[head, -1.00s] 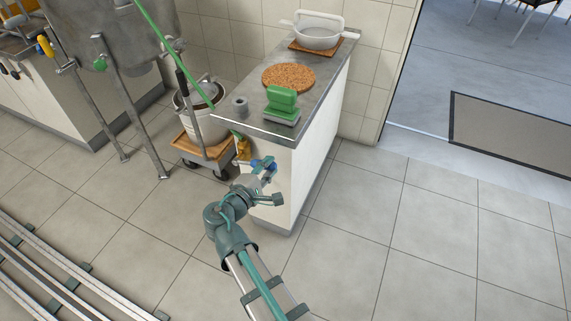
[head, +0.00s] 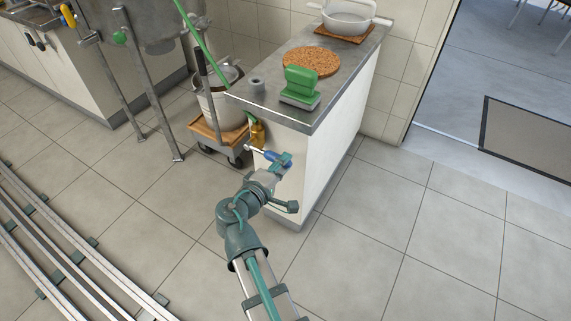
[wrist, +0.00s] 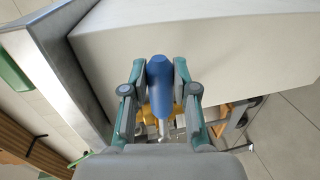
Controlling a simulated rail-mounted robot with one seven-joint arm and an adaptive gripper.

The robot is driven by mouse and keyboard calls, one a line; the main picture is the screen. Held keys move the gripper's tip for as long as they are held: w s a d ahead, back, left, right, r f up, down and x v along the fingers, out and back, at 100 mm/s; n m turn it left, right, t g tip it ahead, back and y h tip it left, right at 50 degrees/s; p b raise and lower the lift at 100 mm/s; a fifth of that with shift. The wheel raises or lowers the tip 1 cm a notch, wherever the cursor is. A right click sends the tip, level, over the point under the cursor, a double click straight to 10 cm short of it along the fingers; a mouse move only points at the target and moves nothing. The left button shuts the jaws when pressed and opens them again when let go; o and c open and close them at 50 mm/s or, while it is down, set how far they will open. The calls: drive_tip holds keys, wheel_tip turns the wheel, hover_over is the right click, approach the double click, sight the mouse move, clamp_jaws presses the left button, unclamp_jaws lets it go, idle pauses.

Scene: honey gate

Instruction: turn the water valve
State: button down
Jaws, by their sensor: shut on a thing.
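The water valve has a brass body (head: 257,133) at the end face of the white counter, just below its top edge. Its lever ends in a blue handle (head: 270,157), which points out to the right and slightly down. My gripper (head: 283,163) is shut on the blue handle. In the wrist view the rounded blue handle (wrist: 160,78) sits between the two fingers of my gripper (wrist: 160,95). The brass body (wrist: 147,112) and thin metal lever show behind it, partly hidden by the fingers.
A wheeled trolley (head: 207,133) with a bucket (head: 220,107) stands left of the valve.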

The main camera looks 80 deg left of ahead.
drive_tip(key=shift+f, duration=0.1)
drive_tip(key=c, duration=0.9)
unclamp_jaws()
drive_tip(key=v, duration=0.7)
drive_tip(key=shift+s+d, duration=0.15)
drive_tip(key=shift+s, duration=0.05)
